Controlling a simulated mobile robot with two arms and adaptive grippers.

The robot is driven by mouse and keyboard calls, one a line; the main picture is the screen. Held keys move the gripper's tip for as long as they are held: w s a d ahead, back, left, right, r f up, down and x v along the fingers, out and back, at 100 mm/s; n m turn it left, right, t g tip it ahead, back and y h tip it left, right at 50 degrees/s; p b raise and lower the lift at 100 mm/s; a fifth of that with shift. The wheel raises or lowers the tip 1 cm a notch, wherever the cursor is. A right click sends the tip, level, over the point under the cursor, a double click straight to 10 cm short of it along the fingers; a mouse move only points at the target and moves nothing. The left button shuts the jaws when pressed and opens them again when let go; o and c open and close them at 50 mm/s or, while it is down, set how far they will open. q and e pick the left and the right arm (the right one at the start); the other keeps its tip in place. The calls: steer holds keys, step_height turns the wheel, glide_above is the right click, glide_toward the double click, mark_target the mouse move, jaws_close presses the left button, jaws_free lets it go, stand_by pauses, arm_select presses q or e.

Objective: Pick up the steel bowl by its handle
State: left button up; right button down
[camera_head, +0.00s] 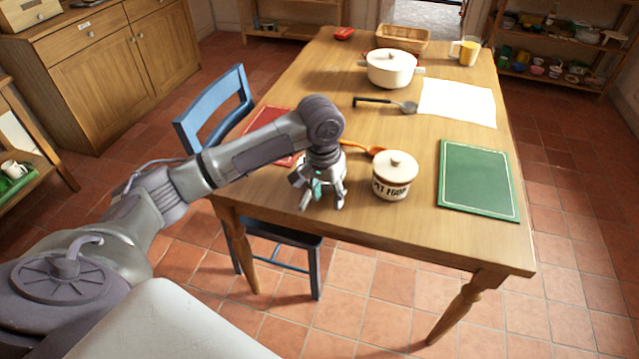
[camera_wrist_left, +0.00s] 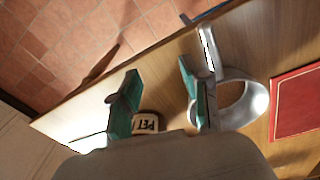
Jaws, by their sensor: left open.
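The steel bowl (camera_wrist_left: 258,102) sits on the wooden table in the left wrist view, at the right of the picture. Its handle (camera_wrist_left: 208,45) runs from the bowl up toward the table edge. My left gripper (camera_wrist_left: 158,72) is open, with two green-padded fingers and nothing between them. In the picture the handle and bowl lie just right of the right finger, which overlaps the bowl's left side. In the head view my left gripper (camera_head: 322,192) is low over the near-left table edge and largely hides the bowl. My right gripper is not in view.
A lidded pet food jar (camera_head: 393,178) stands close right of the gripper, with an orange spoon (camera_head: 362,148) behind it. A green board (camera_head: 478,180), a ladle (camera_head: 385,103), white paper (camera_head: 456,102) and a white pot (camera_head: 390,68) are on the table (camera_head: 300,205). A blue chair (camera_head: 215,105) stands left.

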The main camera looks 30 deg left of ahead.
mark_target(305, 197)
arm_select(q)
steer(key=a+r+n, duration=0.2)
steer(key=a+r, duration=0.3)
steer(key=r, duration=0.2)
steer(key=shift+g+y, duration=0.3)
steer(key=shift+g, duration=0.1)
steer(key=f, duration=0.4)
steer(key=f+b, duration=0.1)
steer(key=f, duration=0.3)
steer(key=shift+a, duration=0.2)
steer(key=shift+w+a+f, duration=0.1)
steer(key=shift+a+f, duration=0.1)
steer(key=shift+f, duration=1.15)
steer(key=shift+w+a+f, duration=0.1)
steer(key=shift+a+f, duration=0.1)
steer(key=shift+f, duration=1.15)
jaws_close()
